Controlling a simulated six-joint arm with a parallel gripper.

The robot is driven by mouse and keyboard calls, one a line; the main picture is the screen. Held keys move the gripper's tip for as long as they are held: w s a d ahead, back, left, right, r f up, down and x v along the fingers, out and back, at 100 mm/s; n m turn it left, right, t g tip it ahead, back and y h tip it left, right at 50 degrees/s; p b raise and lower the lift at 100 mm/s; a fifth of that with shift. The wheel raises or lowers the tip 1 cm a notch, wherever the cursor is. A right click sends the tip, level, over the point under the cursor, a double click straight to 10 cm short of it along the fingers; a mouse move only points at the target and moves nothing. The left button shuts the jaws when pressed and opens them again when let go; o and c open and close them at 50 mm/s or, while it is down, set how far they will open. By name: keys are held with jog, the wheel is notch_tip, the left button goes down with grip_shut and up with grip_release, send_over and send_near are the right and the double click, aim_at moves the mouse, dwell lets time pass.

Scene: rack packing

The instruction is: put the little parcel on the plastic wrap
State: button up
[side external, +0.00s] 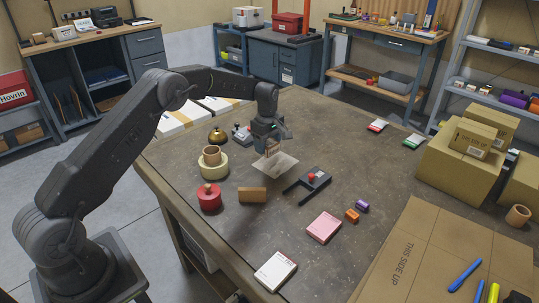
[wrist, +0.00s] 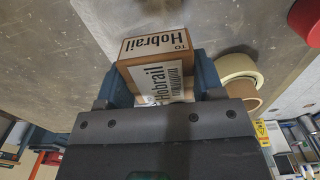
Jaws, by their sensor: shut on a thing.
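The little parcel (wrist: 155,70) is a small brown box with white labels reading "Hobrail". In the wrist view it sits between the two blue fingers of my gripper (wrist: 155,82), which is shut on it. In the side view my gripper (side external: 270,143) points down over the middle of the table, with the parcel (side external: 273,147) partly hidden in it. A pale, translucent flat sheet (side external: 277,168), which looks like the plastic wrap, lies on the table just below the parcel. The parcel appears to be held above the sheet; the exact gap is hard to judge.
A dark forked tool with a red knob (side external: 312,180) lies right of the sheet. Cardboard boxes (side external: 459,165) stand at the right. The table behind is mostly clear.

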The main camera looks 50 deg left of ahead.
aim_at(269, 162)
jog(key=shift+w+d+f, duration=0.15)
jog(key=shift+d+f, duration=0.1)
jog(key=shift+f, duration=1.95)
jog(key=o, duration=0.9)
jog(key=shift+f, duration=0.1)
jog(key=shift+o, duration=0.2)
